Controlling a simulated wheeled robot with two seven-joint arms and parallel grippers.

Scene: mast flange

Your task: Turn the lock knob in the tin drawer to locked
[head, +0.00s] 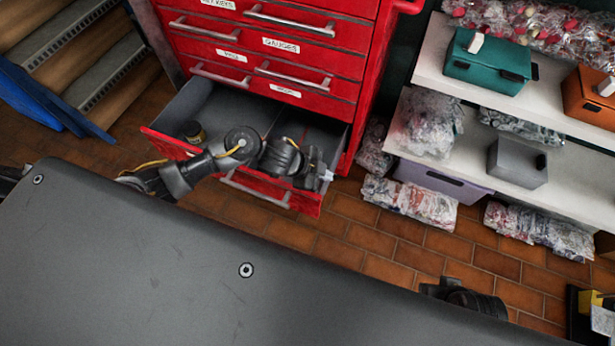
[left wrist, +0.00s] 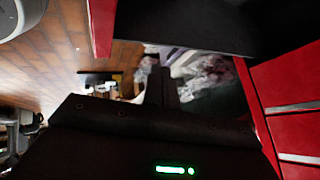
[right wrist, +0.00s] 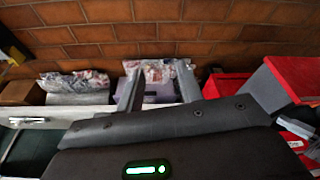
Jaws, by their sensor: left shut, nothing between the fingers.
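I cannot make out a lock knob; my left arm covers part of the drawer's middle and front. My left gripper (head: 326,175) is at the right front of this drawer, shut and empty. Its closed fingers (left wrist: 158,86) show in the left wrist view, with a red panel edge and dark surface close by. My right gripper (right wrist: 159,90) is open and empty in the right wrist view, pointing over the brick floor, away from the drawer interior.
The red cabinet (head: 330,75) has several closed, labelled drawers above the open one. A white shelf (head: 440,70) at right carries a teal box (head: 490,58), a grey box (head: 517,162) and bagged goods. A blue object (head: 50,100) stands at left. Brick floor (head: 350,235) lies clear in front.

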